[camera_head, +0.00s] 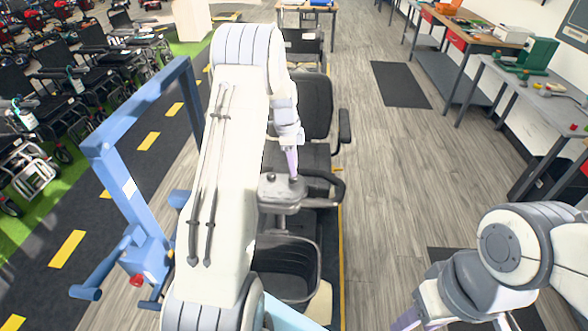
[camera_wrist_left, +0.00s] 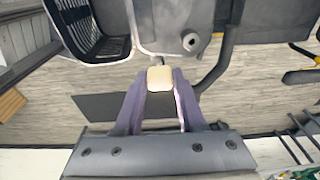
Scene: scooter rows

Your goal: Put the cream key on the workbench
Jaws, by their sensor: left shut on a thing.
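The cream key (camera_wrist_left: 160,77) is between the fingertips of my left gripper in the left wrist view, beside the edge of the scooter's grey console (camera_wrist_left: 165,25). I cannot tell whether it touches the console. In the head view my left gripper (camera_head: 292,166) reaches down to the console (camera_head: 283,193); the key does not show clearly there. A grey-topped workbench (camera_head: 497,76) stands along the right wall with green equipment on it. Part of my right gripper (camera_head: 420,316) shows at the bottom edge, its fingertips cut off.
The scooter has a black seat (camera_head: 310,105) and a front basket (camera_head: 287,270). A blue frame (camera_head: 130,190) stands left of it. Another bench (camera_head: 447,25) and a dark mat (camera_head: 400,84) are at the back right. The wooden floor between scooter and benches is mostly clear.

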